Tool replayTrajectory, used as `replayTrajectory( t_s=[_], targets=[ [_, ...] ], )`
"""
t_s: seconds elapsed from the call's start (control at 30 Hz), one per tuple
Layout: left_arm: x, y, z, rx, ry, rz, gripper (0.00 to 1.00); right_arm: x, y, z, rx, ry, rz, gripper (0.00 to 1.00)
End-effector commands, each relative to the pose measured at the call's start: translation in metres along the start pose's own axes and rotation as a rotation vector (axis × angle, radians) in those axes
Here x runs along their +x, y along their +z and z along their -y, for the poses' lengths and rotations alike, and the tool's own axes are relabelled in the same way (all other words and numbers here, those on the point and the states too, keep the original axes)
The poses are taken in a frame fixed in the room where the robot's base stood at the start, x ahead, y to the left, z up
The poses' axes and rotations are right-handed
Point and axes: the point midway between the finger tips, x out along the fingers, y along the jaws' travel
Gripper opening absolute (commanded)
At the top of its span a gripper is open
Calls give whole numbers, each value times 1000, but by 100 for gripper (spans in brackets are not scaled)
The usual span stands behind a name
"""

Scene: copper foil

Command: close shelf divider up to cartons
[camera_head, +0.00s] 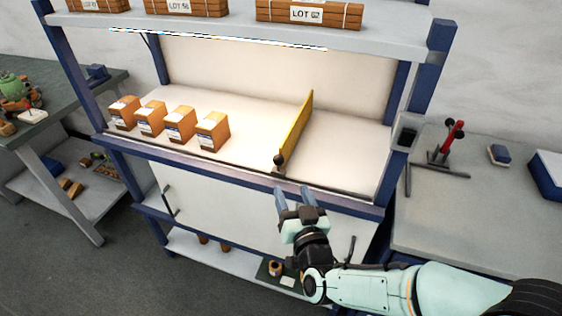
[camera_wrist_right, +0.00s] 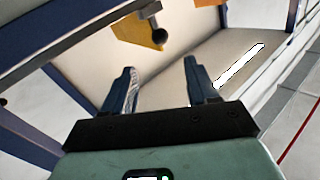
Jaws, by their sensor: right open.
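Several orange-brown cartons (camera_head: 212,132) with white labels stand in a row on the left part of the lit shelf (camera_head: 345,155). A yellow shelf divider (camera_head: 297,130) stands upright to their right, apart from them, with a clear gap between. A dark round knob (camera_head: 278,160) sits at the divider's front end. In the right wrist view the divider (camera_wrist_right: 135,28) and its knob (camera_wrist_right: 158,37) show beyond the fingers. My right gripper (camera_head: 297,190) is open and empty, in front of the shelf's front edge, below and a little right of the knob. My left gripper is not in view.
Wooden lots (camera_head: 310,13) lie on the upper shelf. A blue post (camera_head: 425,80) bounds the shelf on the right. White cabinet doors (camera_head: 215,200) are below. A grey bench (camera_head: 480,220) with a red-handled tool (camera_head: 452,140) stands right. The shelf right of the divider is bare.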

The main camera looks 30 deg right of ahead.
Motion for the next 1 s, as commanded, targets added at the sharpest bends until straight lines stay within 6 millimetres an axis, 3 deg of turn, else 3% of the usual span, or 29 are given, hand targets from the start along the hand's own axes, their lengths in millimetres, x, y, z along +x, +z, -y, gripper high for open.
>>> replayTrajectory(
  t_s=[0.07, 0.3, 0.5, 0.7, 1.0],
  targets=[
    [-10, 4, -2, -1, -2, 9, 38, 12, -2, 0, 2, 1, 5, 58],
    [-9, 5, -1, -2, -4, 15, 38, 66, 1, -1, 3, 2, 2, 58],
    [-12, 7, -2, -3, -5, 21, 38, 99, 0, 0, 3, -1, 1, 58],
    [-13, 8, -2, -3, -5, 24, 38, 114, 0, 0, 1, 0, 1, 58],
    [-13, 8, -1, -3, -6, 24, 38, 116, 1, 0, 1, -1, 2, 58]
  ],
)
